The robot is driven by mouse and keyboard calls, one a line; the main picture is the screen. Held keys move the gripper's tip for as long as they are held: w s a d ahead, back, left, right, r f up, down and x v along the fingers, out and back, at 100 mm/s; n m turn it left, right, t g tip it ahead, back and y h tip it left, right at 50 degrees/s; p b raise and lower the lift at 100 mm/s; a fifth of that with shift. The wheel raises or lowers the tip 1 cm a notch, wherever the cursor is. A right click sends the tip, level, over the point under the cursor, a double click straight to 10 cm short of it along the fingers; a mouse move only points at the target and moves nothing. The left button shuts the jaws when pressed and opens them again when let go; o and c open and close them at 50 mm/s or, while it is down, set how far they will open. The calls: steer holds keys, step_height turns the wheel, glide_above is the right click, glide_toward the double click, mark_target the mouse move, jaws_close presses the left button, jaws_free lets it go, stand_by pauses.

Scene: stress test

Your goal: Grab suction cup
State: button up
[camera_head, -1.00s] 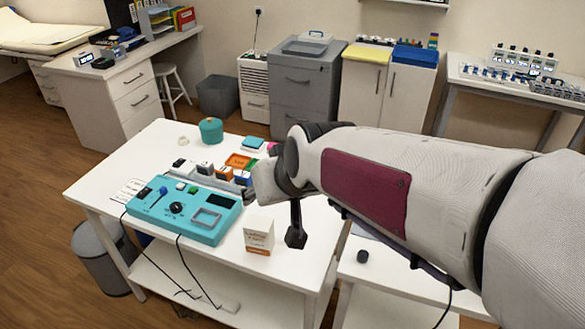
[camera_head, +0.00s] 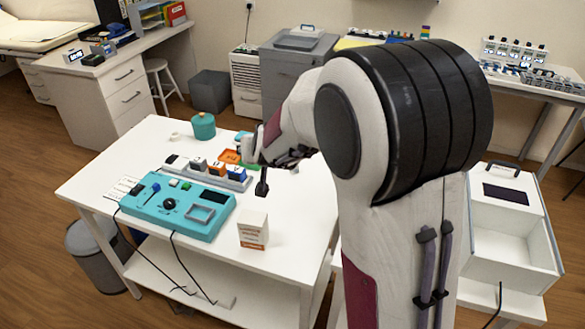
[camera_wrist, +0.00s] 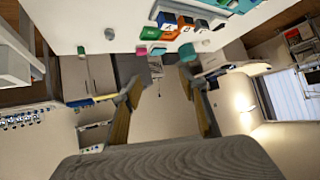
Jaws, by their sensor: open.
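I cannot surely identify the suction cup. A small white ring-like object (camera_head: 175,136) also lies near the table's back left edge, beside a teal lidded pot (camera_head: 203,125). My gripper (camera_wrist: 160,85) is open and empty in the wrist view, with its two fingers apart. In the head view the wrist reaches over the table's right part, close to the small coloured boxes (camera_head: 217,169), and the fingers are mostly hidden.
A teal device (camera_head: 178,205) with cables fills the table's front left. A white carton (camera_head: 252,230) stands at the front. A white case (camera_head: 511,220) stands at the right.

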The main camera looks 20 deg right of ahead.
mark_target(292, 170)
steer(key=w+d+f+h, duration=0.1)
steer(key=w+d+f, duration=0.2)
steer(key=f, duration=0.2)
steer(key=w+d+f+m+h, duration=0.1)
steer(key=w+d+f+h, duration=0.1)
steer(key=d+f, duration=0.2)
steer(key=w+d+f+m+h, duration=0.1)
steer(key=w+d+f, duration=0.2)
steer(key=f, duration=0.4)
steer(key=shift+w+d+t+h, duration=0.3)
steer(key=shift+d+h, duration=0.1)
steer(key=shift+d, duration=0.3)
steer(key=f, duration=0.1)
steer(key=f+m, duration=0.1)
steer(key=f, duration=0.1)
steer(key=shift+d+f+m+h, duration=0.25)
steer(key=shift+f+m+h, duration=0.05)
steer(key=shift+f, duration=0.5)
steer(key=shift+d, duration=0.1)
steer(key=shift+x, duration=1.25)
